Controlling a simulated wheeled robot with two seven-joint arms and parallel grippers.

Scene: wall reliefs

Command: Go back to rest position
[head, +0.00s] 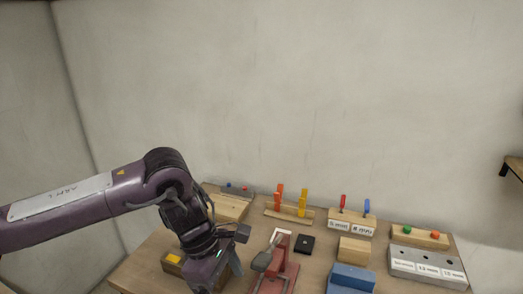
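My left arm reaches in from the left, and its gripper (228,273) points down over the left front part of the wooden table (145,262). One finger shows beside the red fixture (276,275). The gripper's lower end is close to the bottom of the picture, and I cannot tell whether the fingers are open or shut, or whether they hold anything. My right arm and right gripper do not show.
Wooden blocks with orange and yellow pegs (290,208) and red and blue pegs (352,222) stand along the back. A grey labelled block (428,266), a blue block (350,279) and a small black block (304,244) lie nearer. A plain wall is behind.

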